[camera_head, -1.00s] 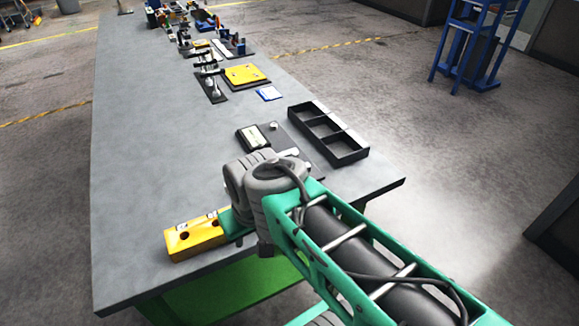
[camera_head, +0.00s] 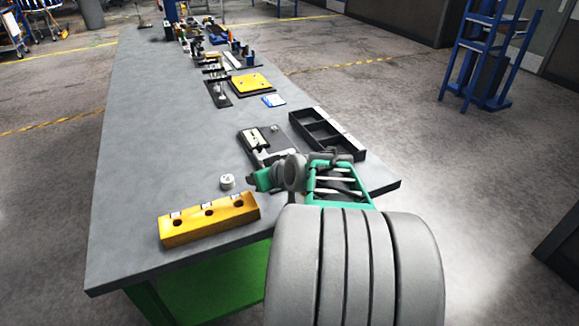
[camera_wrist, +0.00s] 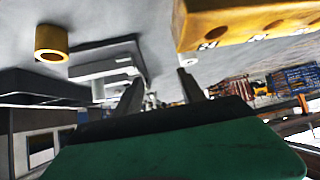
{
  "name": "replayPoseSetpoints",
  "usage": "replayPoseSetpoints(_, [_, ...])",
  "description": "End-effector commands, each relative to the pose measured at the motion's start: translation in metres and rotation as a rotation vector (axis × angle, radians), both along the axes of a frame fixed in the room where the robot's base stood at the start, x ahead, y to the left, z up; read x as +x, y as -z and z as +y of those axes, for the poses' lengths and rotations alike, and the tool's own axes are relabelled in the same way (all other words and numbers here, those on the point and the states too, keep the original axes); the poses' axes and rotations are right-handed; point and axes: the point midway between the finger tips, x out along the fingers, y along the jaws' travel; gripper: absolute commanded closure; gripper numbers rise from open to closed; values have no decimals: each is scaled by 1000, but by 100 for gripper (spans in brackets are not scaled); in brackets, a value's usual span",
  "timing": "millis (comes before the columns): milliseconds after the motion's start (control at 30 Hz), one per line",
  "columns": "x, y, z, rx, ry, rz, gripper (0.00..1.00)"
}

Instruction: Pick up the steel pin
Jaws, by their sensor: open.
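I cannot clearly pick out the steel pin. A short pale cylinder (camera_head: 227,181) stands on the table behind the yellow block (camera_head: 205,225), left of my gripper; I cannot tell whether it is the pin. The block has several round holes in its top and also shows at the upper right of the wrist view (camera_wrist: 240,25). My gripper (camera_head: 258,179) is low over the table, small and partly unclear in the head view. In the wrist view its two fingers (camera_wrist: 160,92) are apart, with nothing seen held between them.
A brass-coloured hollow cylinder (camera_wrist: 51,43) is at the wrist view's upper left. A black divided tray (camera_head: 327,135) and a dark plate with fittings (camera_head: 283,137) lie beyond my arm. More fixtures line the far table. The table's left side (camera_head: 150,140) is clear.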

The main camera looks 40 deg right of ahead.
Motion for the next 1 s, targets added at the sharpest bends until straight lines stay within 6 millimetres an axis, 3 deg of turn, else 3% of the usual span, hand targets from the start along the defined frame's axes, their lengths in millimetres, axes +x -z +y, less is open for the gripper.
replayPoseSetpoints(33, [-6, 6, -40, -11, 60, -66, 53])
replayPoseSetpoints(100, [-13, -1, -79, -38, 118, -154, 53])
replayPoseSetpoints(233, [-23, -10, -117, -71, 178, -241, 53])
replayPoseSetpoints(467, [1, 0, -128, -75, 182, -252, 53])
replayPoseSetpoints(700, [34, 22, -136, -75, 181, -251, 53])
replayPoseSetpoints(1000, [40, 26, -139, -77, 185, -252, 55])
